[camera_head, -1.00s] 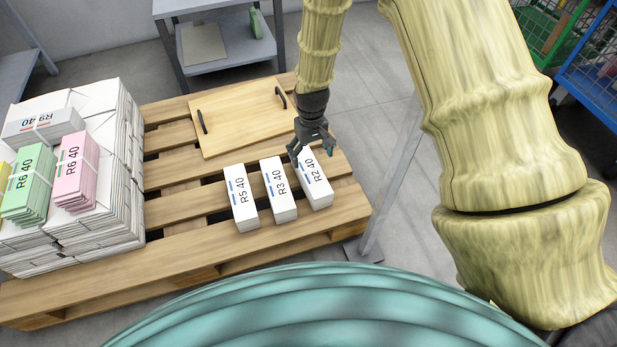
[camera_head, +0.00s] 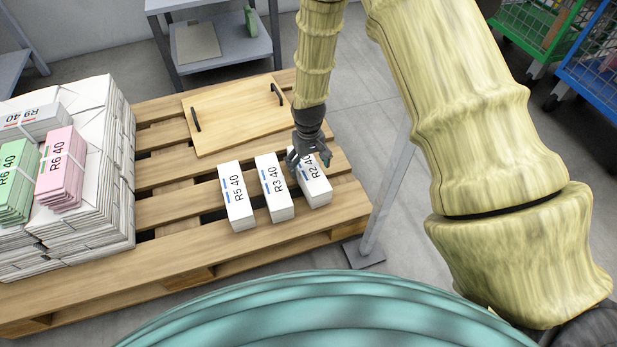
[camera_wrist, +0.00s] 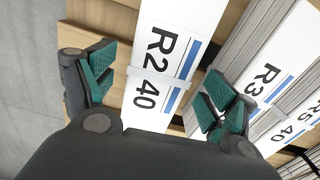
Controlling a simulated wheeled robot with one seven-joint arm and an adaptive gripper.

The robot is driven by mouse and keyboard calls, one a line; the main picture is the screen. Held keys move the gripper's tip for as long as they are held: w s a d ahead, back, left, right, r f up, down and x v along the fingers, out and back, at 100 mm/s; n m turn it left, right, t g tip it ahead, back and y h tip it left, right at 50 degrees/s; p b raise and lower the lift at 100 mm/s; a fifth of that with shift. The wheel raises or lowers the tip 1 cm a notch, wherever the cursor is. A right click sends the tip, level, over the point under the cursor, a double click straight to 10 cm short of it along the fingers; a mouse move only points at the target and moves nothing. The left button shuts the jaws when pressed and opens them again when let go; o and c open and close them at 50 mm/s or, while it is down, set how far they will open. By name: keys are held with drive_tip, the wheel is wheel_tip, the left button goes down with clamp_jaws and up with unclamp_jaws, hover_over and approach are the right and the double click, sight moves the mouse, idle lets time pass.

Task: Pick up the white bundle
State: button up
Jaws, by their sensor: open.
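Three white bundles lie in a row on the pallet: R5 40 (camera_head: 238,203), R3 40 (camera_head: 273,195) and R2 40 (camera_head: 318,192). My gripper (camera_head: 309,163) is open just above the far part of the R2 40 bundle and hides some of it. In the wrist view the R2 40 bundle (camera_wrist: 184,22) runs between my two green-padded fingers (camera_wrist: 160,92). The left finger is over the pallet side and the right finger is by the gap towards the R3 40 bundle (camera_wrist: 265,88). Contact cannot be told.
A wooden board with two black handles (camera_head: 230,120) lies on the pallet (camera_head: 185,240) behind the bundles. A tall white paper stack (camera_head: 120,165) at left carries a white R9 40, a pink and a green bundle. A metal post (camera_head: 385,200) stands at right.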

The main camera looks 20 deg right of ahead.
wheel_tip(320, 180, down, 2)
drive_tip(key=shift+f+b, duration=0.15)
drive_tip(key=shift+b, duration=0.3)
clamp_jaws()
